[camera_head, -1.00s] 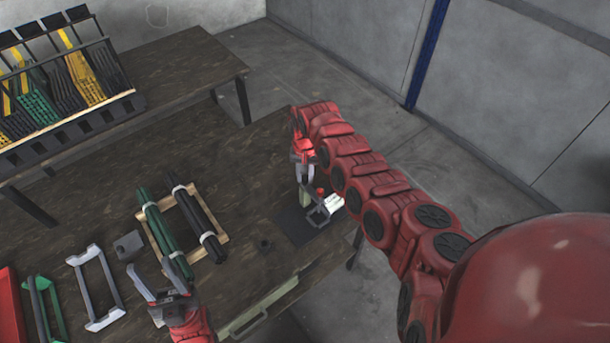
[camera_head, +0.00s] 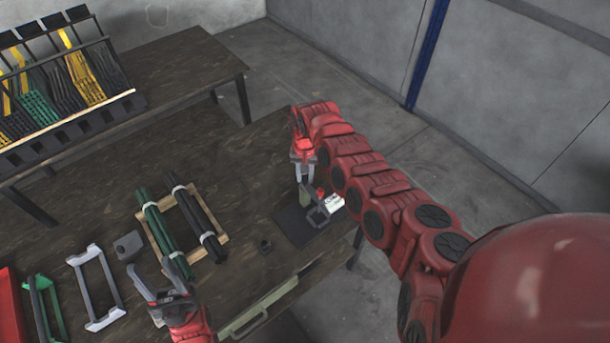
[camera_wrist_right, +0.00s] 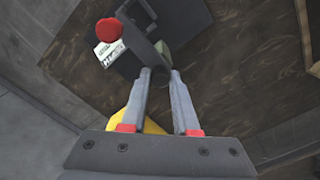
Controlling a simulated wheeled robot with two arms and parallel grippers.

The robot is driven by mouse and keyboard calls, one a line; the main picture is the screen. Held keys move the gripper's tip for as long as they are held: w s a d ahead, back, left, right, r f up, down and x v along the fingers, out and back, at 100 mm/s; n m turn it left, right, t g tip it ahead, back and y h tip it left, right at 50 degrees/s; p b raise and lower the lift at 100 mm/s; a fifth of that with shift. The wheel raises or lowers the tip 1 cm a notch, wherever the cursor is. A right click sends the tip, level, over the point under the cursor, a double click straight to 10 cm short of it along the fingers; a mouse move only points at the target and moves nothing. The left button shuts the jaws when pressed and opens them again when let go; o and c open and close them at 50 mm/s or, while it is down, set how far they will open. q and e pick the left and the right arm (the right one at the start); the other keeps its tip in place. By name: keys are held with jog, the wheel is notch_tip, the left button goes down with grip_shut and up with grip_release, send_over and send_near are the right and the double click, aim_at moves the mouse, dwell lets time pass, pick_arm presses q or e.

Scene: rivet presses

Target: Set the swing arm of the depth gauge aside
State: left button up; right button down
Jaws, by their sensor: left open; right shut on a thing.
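A small dark device with a red knob (camera_head: 319,191) and a white label (camera_head: 334,202) stands on a dark mat (camera_head: 292,227) near the table's right edge. In the right wrist view the red knob (camera_wrist_right: 108,30) and a dark grey arm (camera_wrist_right: 148,50) show just beyond my fingertips. My right gripper (camera_head: 305,180) points down over this device, and its fingertips (camera_wrist_right: 158,72) are shut on the grey arm, which I take for the swing arm; the exact contact is small and partly hidden. My left gripper (camera_head: 161,283) is open and empty at the table's front.
A wooden frame (camera_head: 224,238) holds green (camera_head: 160,232) and black tubes. A grey block (camera_head: 130,246), a small dark part (camera_head: 265,245) and a grey-white handled frame (camera_head: 92,290) lie nearby. A rack (camera_head: 70,125) stands on the back table. The table behind the tubes is clear.

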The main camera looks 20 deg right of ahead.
jog(key=n, duration=0.3)
jog(key=shift+n, duration=0.4)
jog(key=n+b, duration=0.1)
jog(key=n, duration=0.1)
jog(key=shift+f+n, duration=0.1)
jog(key=shift+n, duration=0.3)
jog(key=n+b, duration=0.2)
jog(key=n, duration=0.3)
jog(key=shift+n+b, duration=0.95)
jog(key=shift+n, duration=1.05)
jog(key=c, duration=0.7)
grip_release()
jog(key=shift+o, duration=0.2)
